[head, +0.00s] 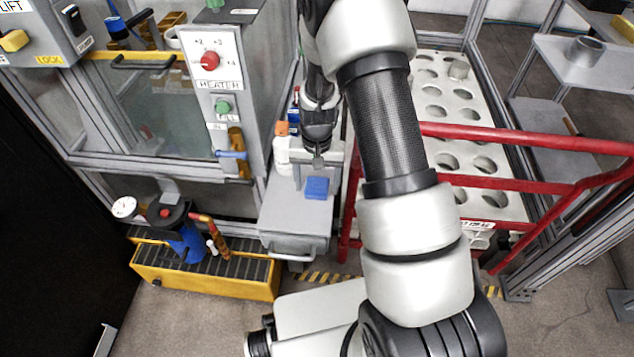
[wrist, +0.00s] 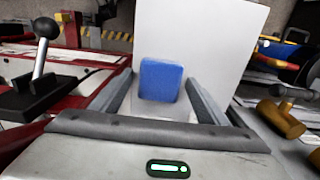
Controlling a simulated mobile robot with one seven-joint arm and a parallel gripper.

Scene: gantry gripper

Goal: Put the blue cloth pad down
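The blue cloth pad (head: 317,187) is a small blue block, seen in the head view over the grey top of a narrow bench (head: 290,212). In the wrist view the pad (wrist: 160,80) sits between the tips of my two fingers. My gripper (head: 318,178) points down at the bench, and its fingers flank the pad with almost no gap on either side; it looks shut on the pad. The fingers also show in the wrist view (wrist: 161,82). Whether the pad's underside touches the bench top is not clear.
The heater cabinet (head: 215,70) is at left. Red rails (head: 500,184) and a white rack with holes (head: 470,130) are at right. The bench's front part is clear.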

